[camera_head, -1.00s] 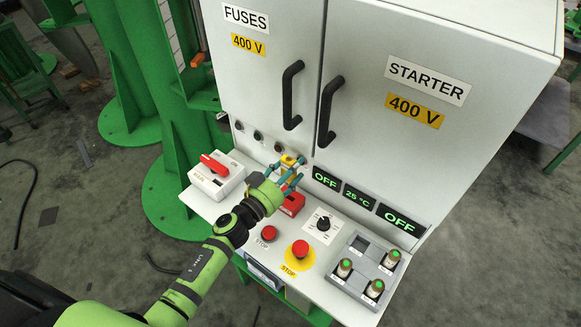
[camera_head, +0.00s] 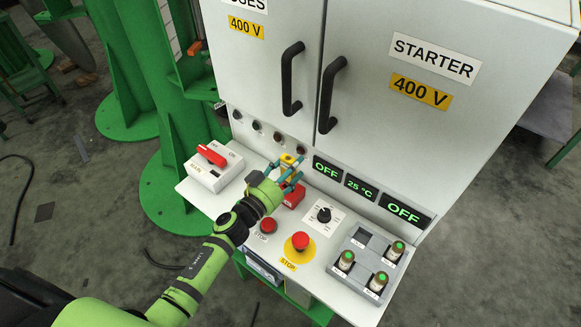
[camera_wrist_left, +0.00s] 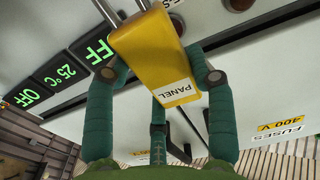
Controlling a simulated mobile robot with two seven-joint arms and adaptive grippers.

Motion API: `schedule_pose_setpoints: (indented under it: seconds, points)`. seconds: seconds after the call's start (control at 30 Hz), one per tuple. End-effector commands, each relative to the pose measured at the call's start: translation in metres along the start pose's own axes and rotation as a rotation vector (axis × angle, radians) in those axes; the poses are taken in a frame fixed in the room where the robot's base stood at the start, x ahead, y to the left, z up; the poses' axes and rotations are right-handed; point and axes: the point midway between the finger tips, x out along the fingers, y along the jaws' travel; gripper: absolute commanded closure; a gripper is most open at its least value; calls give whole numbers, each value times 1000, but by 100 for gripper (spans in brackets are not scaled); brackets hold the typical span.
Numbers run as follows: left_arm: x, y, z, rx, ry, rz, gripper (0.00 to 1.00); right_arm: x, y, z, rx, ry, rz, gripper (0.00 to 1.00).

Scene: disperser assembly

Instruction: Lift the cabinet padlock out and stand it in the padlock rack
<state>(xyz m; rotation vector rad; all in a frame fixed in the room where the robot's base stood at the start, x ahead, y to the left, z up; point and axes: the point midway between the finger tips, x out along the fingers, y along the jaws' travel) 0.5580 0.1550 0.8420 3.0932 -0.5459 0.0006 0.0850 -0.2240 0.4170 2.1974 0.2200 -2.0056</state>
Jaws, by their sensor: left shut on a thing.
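The yellow padlock (camera_head: 288,160) is in my left gripper (camera_head: 290,176), in front of the cabinet's lower face. In the left wrist view the padlock (camera_wrist_left: 152,48) has a PANEL label and a metal shackle at the top edge of the picture. The green fingers of my left gripper (camera_wrist_left: 158,74) are shut on its sides. Whether the shackle is clear of the cabinet cannot be told. A red block (camera_head: 294,196) stands on the console just beyond and below the fingers, partly hidden by them; I cannot tell whether it is the padlock rack. My right gripper is not in view.
The console has a white box with a red switch handle (camera_head: 212,155), a red button (camera_head: 268,226), a STOP button (camera_head: 300,241), a rotary knob (camera_head: 324,214) and a grey holder (camera_head: 384,241) with green-topped pieces. The cabinet (camera_head: 400,140) rises behind, with black door handles.

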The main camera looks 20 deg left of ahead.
Motion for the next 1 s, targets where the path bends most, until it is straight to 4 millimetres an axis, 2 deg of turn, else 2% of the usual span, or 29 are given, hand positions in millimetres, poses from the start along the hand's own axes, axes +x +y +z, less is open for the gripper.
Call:
schedule_pose_setpoints:
  seconds: [1.0]
  points:
    - [0, 0, -1, 1, 2, 0, 83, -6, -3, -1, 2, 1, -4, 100]
